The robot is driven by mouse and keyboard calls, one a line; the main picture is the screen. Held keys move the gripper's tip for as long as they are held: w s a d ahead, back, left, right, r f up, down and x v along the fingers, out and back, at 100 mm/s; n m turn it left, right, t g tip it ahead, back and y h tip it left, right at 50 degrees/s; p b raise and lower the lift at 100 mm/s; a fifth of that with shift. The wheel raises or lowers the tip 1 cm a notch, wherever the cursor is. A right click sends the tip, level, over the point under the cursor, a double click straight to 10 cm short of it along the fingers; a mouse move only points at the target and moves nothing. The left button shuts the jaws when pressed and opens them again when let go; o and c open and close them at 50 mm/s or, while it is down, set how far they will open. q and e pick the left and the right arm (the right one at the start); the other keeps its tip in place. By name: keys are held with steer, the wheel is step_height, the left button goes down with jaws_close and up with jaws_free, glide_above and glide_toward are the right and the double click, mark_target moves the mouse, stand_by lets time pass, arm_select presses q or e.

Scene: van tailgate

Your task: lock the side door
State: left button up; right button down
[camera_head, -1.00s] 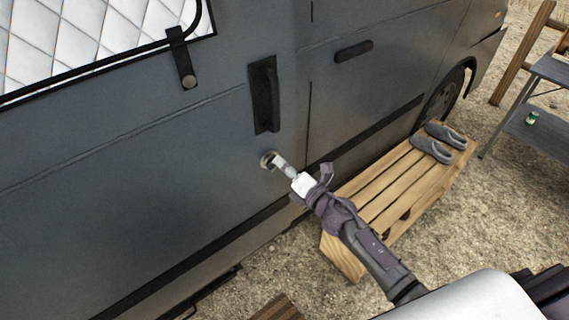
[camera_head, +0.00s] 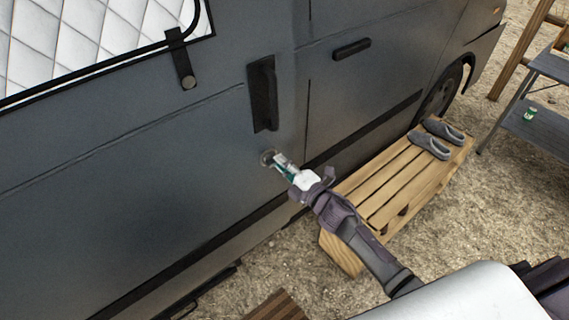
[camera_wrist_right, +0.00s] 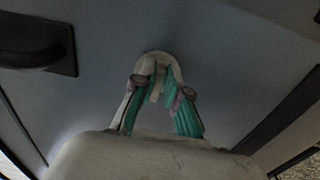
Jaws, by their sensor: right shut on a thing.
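The side door (camera_head: 130,180) is a dark grey van panel that looks closed, with a black upright handle (camera_head: 264,95). Below the handle is a round lock (camera_head: 266,157), partly covered by my right gripper (camera_head: 279,162). In the right wrist view my right gripper (camera_wrist_right: 162,98) reaches the pale round lock (camera_wrist_right: 160,62), with teal pads on its fingers. It is shut on a small pale piece (camera_wrist_right: 155,85) at the lock; whether this is a key or a knob I cannot tell. My left gripper is not in view.
A quilted window cover (camera_head: 90,40) is at the upper left.

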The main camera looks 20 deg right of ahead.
steer(key=shift+s+a, duration=0.1)
steer(key=shift+a, duration=0.25)
steer(key=c, duration=1.2)
jaws_free()
steer(key=shift+r, duration=0.15)
steer(key=v, duration=1.2)
steer(key=shift+r, duration=0.1)
